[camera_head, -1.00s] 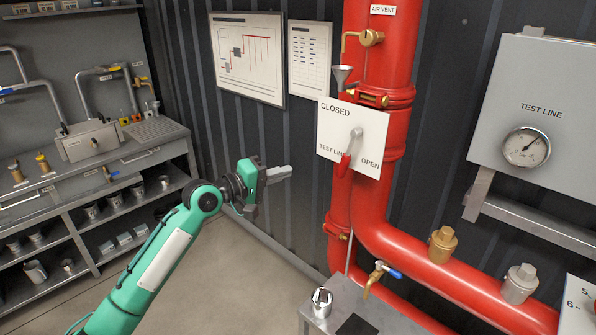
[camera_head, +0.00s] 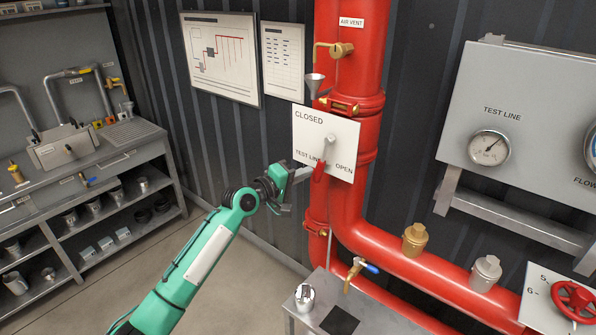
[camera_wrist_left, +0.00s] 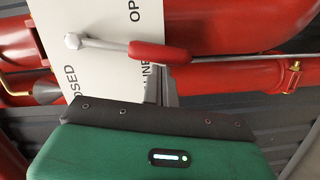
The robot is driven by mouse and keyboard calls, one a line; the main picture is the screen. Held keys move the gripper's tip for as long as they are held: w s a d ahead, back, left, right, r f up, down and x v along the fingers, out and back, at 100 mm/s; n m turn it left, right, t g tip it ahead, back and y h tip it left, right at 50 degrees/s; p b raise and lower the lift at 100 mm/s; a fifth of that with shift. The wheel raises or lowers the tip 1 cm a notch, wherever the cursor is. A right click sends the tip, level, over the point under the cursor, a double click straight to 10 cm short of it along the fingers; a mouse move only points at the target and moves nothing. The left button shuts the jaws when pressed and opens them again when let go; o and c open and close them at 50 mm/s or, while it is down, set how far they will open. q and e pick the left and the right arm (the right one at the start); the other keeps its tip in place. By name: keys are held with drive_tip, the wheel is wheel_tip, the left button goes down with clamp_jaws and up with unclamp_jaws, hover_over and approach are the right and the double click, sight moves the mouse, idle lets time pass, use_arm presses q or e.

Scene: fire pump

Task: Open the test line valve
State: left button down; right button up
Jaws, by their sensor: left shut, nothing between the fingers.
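The test line valve is a lever with a red handle (camera_head: 319,171) on a white plate (camera_head: 311,124) marked CLOSED, TEST LINE and OPEN. The lever hangs from its grey pivot (camera_head: 328,142), the red grip pointing down and slightly left, between the two words. My left gripper (camera_head: 307,173) is shut and empty, its fingertips close to the left side of the red grip. In the left wrist view the red handle (camera_wrist_left: 160,52) lies just beyond the fingers (camera_wrist_left: 163,85); whether they touch is unclear. My right gripper is not in view.
Large red pipes (camera_head: 346,220) run behind and below the plate. A grey table (camera_head: 345,312) with a metal cup (camera_head: 305,297) stands below. A gauge panel (camera_head: 520,130) is at right, a workbench (camera_head: 105,160) at left.

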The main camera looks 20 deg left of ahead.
use_arm(q)
drive_tip(key=shift+s+d+f+n+p, duration=0.15)
drive_tip(key=shift+s+d+n+p, duration=0.1)
drive_tip(key=shift+d+n+p, duration=0.25)
drive_tip(key=shift+s+d+f+n+p, duration=0.2)
drive_tip(key=shift+d+n+p, duration=0.1)
drive_tip(key=shift+d+n, duration=0.35)
drive_tip(key=shift+d+f+n, duration=0.1)
drive_tip(key=shift+d+n, duration=0.1)
drive_tip(key=shift+n, duration=0.05)
drive_tip(key=shift+a, duration=0.1)
